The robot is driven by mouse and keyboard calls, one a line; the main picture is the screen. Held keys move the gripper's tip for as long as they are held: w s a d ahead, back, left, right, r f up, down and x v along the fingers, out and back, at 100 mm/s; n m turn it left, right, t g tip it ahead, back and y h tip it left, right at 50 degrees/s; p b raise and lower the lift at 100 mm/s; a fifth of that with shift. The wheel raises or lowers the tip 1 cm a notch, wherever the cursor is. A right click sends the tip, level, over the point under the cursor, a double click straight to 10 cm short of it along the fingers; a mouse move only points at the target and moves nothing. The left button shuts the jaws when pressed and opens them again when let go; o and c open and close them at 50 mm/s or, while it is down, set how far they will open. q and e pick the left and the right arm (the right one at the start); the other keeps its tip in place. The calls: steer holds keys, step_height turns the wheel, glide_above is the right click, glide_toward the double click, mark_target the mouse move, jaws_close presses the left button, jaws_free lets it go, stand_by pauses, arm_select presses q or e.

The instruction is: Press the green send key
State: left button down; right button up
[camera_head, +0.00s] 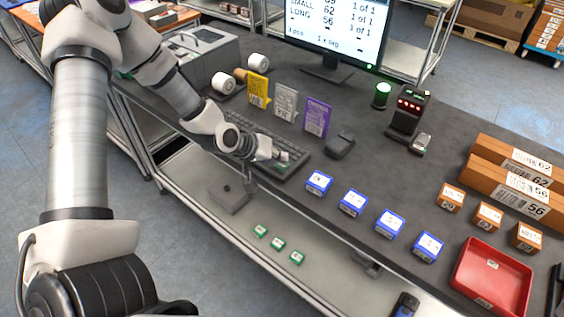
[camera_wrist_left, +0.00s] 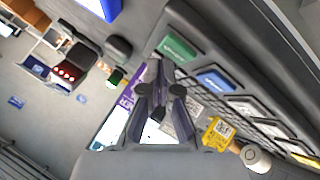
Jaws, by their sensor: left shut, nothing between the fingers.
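The green key (camera_wrist_left: 178,47) shows in the left wrist view at the top middle, with a blue key (camera_wrist_left: 216,80) beside it. They sit at the near end of the dark keyboard (camera_head: 290,171), which lies along the table's front edge. My left gripper (camera_head: 272,154) is shut and empty at the right end of the keyboard; its fingers (camera_wrist_left: 159,112) also show in the left wrist view. In that view the green key is apart from the fingers; I cannot tell whether the gripper touches any key. In the head view the gripper partly covers the keys. My right gripper is out of view.
Yellow (camera_head: 258,91), grey (camera_head: 286,102) and purple (camera_head: 317,117) stands are behind the keyboard, and the monitor (camera_head: 332,33) is farther back. A dark device (camera_head: 340,146) and several blue boxes (camera_head: 319,183) are to the right. A red tray (camera_head: 492,277) is at the far right.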

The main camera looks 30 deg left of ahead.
mark_target(280, 166)
arm_select(q)
steer(key=shift+r, duration=0.25)
step_height(280, 166, up, 5)
steer(key=p, duration=0.4)
steer(key=shift+r+p, duration=0.1)
steer(key=shift+p, duration=0.2)
stand_by(0.6)
steer(key=s+d+f+m+g+y+b, duration=0.1)
steer(key=s+d+f+g, duration=0.3)
steer(key=s+f, duration=0.7)
steer(key=s+d+f+m+g+y+b, duration=0.2)
steer(key=s+d+f+m+g+b, duration=0.1)
steer(key=s+f, duration=0.9)
steer(key=shift+s+d+g+y, duration=0.3)
steer(key=shift+s+d+g, duration=0.5)
steer(key=shift+s, duration=1.55)
